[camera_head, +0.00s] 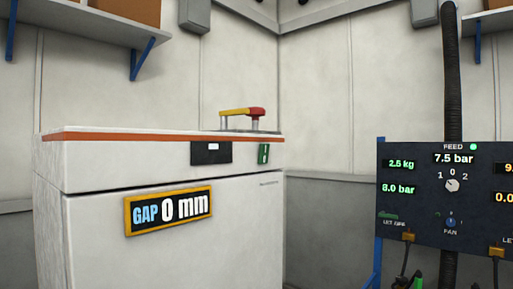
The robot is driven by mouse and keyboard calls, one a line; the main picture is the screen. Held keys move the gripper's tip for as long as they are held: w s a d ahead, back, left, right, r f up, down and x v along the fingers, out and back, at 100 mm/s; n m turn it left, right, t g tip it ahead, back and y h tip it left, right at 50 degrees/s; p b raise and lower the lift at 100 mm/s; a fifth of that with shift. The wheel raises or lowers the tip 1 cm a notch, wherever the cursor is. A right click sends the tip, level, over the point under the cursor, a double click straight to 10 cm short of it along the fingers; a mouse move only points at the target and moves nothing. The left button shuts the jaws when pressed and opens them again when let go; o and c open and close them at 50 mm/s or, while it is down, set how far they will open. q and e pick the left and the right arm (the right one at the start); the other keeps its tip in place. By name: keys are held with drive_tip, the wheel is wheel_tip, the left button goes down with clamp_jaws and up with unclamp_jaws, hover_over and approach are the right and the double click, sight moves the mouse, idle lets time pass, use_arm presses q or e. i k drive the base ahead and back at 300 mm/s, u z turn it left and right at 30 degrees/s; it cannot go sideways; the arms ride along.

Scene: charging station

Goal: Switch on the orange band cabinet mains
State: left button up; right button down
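A white cabinet (160,240) with an orange band (90,136) along its upper edge stands at the left in the head view. A small green switch-like part (263,154) is on its upper front, near the right corner. Left of it is a black panel (211,153) with a small white mark. A yellow bar with a red end (256,112) stands on grey posts on the cabinet top. A yellow-framed display (168,210) on the front reads "GAP 0 mm". I cannot tell which part is the mains switch. Neither gripper is in view.
A dark panel (420,225) at the right shows "FEED", "7.5 bar" and a green lamp, with two knobs below. A black hose (452,80) runs down behind it. Shelves on blue brackets (140,65) hang on the wall. A gap lies between cabinet and panel.

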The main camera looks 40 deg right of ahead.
sight(264, 149)
drive_tip(key=z, duration=2.65)
drive_tip(key=i, duration=0.1)
drive_tip(key=u, duration=3.95)
drive_tip(key=k, duration=1.6)
drive_tip(key=z, duration=1.15)
drive_tip(key=i, duration=1.15)
drive_tip(key=u, duration=0.05)
